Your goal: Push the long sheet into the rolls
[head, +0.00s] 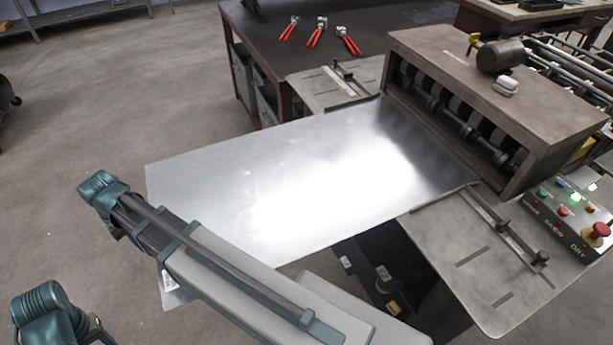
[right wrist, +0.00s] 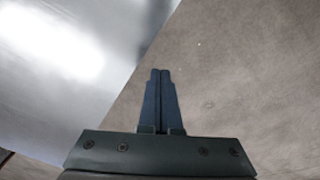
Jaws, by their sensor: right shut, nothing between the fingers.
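The long sheet (head: 250,175) is a shiny, flat metal sheet. In the head view it reaches from the open floor side at the left to the mouth of the roll machine at the right. The rolls (head: 455,112) sit in a dark row inside the machine's opening. The sheet's right end lies at this opening; I cannot tell whether the rolls grip it. My arm crosses over the sheet's near left part and hides some of it. In the right wrist view my right gripper (right wrist: 161,75) is shut and empty beside the sheet's edge (right wrist: 70,60). My left gripper is not in view.
The roll machine's housing (head: 490,60) carries a motor on top. A side plate with a guide (head: 480,240) and a control box with a red button (head: 599,231) stand at the right. A dark table (head: 380,25) holds red-handled tools behind.

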